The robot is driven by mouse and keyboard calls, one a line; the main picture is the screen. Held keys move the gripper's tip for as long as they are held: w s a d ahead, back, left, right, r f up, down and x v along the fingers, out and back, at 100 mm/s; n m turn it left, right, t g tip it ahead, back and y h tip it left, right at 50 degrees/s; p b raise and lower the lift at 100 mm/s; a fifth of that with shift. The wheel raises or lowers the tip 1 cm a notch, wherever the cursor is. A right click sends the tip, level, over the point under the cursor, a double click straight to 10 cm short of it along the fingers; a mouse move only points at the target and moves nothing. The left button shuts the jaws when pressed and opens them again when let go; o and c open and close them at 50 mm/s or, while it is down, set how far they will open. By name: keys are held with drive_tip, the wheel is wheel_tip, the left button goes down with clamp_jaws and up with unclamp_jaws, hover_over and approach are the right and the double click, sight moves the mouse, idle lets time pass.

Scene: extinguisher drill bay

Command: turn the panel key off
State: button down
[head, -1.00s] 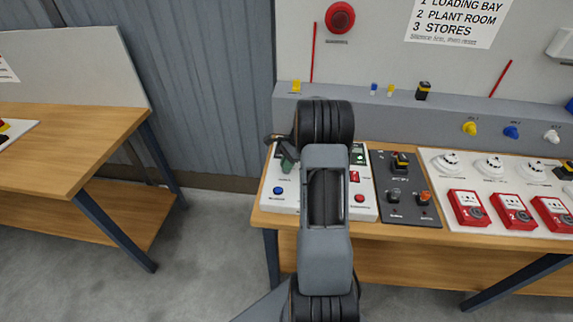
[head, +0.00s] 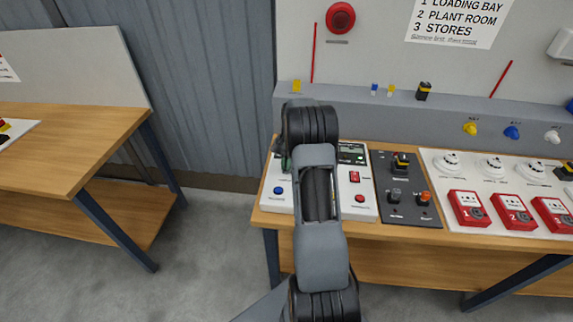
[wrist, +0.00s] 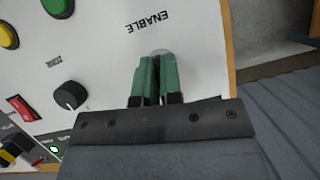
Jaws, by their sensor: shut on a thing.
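The white control panel (head: 368,211) stands on the wooden bench, partly hidden behind my arm. In the wrist view its face (wrist: 100,50) fills the upper left, with the printed word ENABLE beside my gripper. My gripper (wrist: 152,75) has green fingers, close together and shut on the panel key (wrist: 160,51). Only a small grey rounded part of the key shows at the fingertips; the rest is hidden between them, and I cannot tell its angle. In the head view my arm covers the key and nearly all of the gripper.
A black knob (wrist: 70,95), a red rocker switch (wrist: 22,108), a yellow button (wrist: 7,32) and a green button (wrist: 58,6) are on the same panel. A dark switch plate (head: 405,212) and red call points (head: 468,208) lie to the right.

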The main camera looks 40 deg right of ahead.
drive_tip(key=shift+n, duration=0.8)
drive_tip(key=shift+h, duration=0.3)
drive_tip(key=c, duration=1.3)
unclamp_jaws()
drive_tip(key=shift+g, duration=0.3)
drive_tip(key=v, duration=1.4)
drive_tip(key=shift+b, duration=0.3)
drive_tip(key=shift+f, duration=0.1)
